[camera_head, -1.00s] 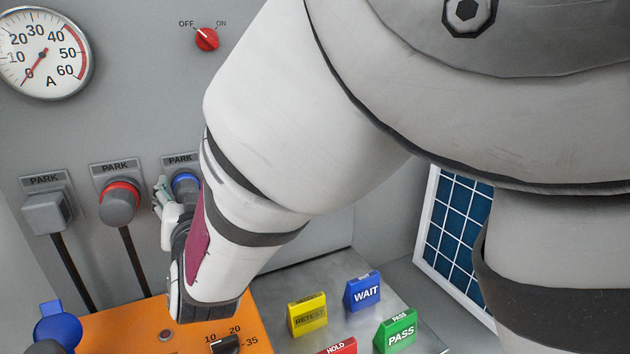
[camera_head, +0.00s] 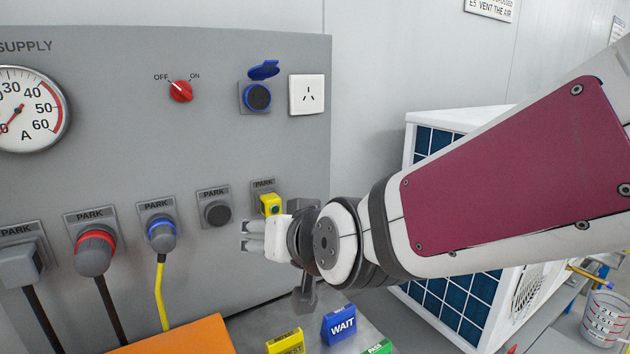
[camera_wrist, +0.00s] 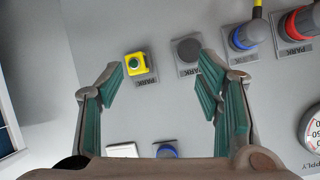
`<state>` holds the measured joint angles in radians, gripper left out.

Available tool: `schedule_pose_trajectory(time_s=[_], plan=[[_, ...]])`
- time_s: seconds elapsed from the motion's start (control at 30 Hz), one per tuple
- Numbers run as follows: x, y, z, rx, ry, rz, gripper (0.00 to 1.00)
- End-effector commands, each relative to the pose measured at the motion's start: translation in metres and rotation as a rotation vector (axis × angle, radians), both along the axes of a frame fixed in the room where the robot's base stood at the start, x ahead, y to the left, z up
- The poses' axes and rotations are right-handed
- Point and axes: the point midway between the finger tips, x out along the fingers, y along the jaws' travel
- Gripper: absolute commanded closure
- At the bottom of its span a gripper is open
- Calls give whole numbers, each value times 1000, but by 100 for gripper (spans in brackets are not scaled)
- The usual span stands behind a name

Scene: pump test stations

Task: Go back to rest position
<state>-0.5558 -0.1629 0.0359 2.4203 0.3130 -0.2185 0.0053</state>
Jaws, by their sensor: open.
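My gripper (camera_head: 256,237) is in front of the grey supply panel (camera_head: 110,130), just below a yellow plug (camera_head: 270,204) in the rightmost PARK holder. In the wrist view my gripper (camera_wrist: 165,88) has its two fingers spread wide, with nothing between them but the panel further off. The yellow plug (camera_wrist: 136,66) and an empty-looking dark PARK holder (camera_wrist: 188,50) show beyond the fingertips. My arm reaches in from the right of the head view.
Blue-ringed (camera_head: 161,234) and red-ringed (camera_head: 94,250) plugs sit in PARK holders to the left. A red OFF/ON knob (camera_head: 181,91), an open blue socket (camera_head: 258,96) and a white socket (camera_head: 307,95) are higher up. WAIT (camera_head: 339,325) and other coloured blocks stand below.

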Motion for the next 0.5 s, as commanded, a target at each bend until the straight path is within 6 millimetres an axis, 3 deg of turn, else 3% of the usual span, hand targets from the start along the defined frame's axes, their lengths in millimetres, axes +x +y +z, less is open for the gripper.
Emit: schedule_pose_trajectory(time_s=[0.03, 0.17, 0.3, 0.5], plan=[[-9, -28, 10, -28, 36, -21, 40], [-45, -91, 12, -124, 165, -61, 40], [-100, -158, 12, -221, 318, -126, 40], [-185, -228, 9, -323, 526, -229, 40]])
